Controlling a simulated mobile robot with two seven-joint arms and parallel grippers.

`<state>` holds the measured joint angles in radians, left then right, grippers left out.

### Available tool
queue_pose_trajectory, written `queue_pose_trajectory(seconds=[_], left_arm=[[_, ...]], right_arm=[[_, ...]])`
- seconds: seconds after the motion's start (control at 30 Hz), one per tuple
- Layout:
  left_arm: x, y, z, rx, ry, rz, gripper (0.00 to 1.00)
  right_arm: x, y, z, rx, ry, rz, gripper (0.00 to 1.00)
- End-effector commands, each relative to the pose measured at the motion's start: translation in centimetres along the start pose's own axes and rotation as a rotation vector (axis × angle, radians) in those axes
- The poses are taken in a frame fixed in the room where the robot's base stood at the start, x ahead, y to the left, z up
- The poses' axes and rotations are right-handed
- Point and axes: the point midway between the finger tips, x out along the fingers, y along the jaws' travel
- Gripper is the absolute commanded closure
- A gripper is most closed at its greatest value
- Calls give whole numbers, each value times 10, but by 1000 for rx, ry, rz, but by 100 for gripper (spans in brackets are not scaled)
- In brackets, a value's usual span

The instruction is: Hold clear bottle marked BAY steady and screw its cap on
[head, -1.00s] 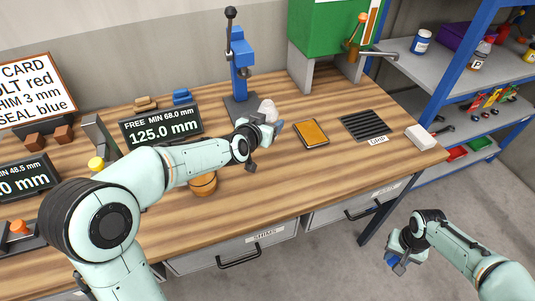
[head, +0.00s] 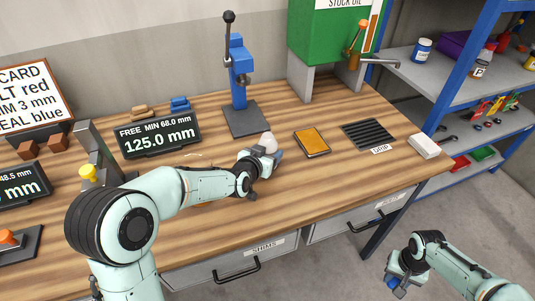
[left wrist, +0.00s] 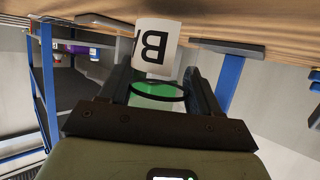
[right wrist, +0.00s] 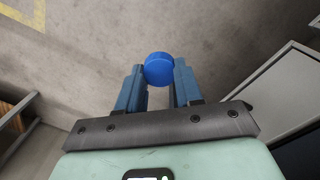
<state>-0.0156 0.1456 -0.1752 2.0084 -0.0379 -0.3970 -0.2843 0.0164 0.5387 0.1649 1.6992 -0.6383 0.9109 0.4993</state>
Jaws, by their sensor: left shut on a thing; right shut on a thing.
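The clear bottle shows in the left wrist view with its white label (left wrist: 156,47), on which a black letter B is readable; the rest is cut off or turned away. My left gripper (left wrist: 158,88) is shut on the bottle. In the head view this gripper (head: 268,158) is above the front half of the bench, with a whitish part of the bottle (head: 269,141) showing beyond it. My right gripper (right wrist: 160,82) is shut on the blue cap (right wrist: 159,69). In the head view the right gripper (head: 399,284) is low at the right, over the floor, well apart from the bottle.
The wooden bench (head: 320,190) has an orange-topped tray (head: 311,142), a black grid (head: 368,133), a white block (head: 424,146) and a blue press (head: 240,85). Drawers (head: 235,262) line its front. A blue-framed shelf (head: 470,90) stands at right. Floor around the right gripper is clear.

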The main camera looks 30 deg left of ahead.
Motion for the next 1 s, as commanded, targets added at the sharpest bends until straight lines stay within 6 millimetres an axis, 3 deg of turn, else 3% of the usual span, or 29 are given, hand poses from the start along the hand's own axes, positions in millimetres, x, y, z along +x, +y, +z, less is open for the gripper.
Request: queue_pose_trajectory(seconds=[0.4,0.43,0.5,0.87,1.0], left_arm=[[2,0,3,0,2,0,91],[1,0,3,0,1,0,31],[1,0,2,0,1,1,12],[0,0,-1,0,2,0,12],[-17,0,-2,-1,4,0,12]], right_arm=[[5,0,1,0,-1,0,93],[4,0,1,0,-1,0,93],[3,0,1,0,-1,0,93],[-1,0,0,0,1,0,93],[0,0,0,0,0,0,93]])
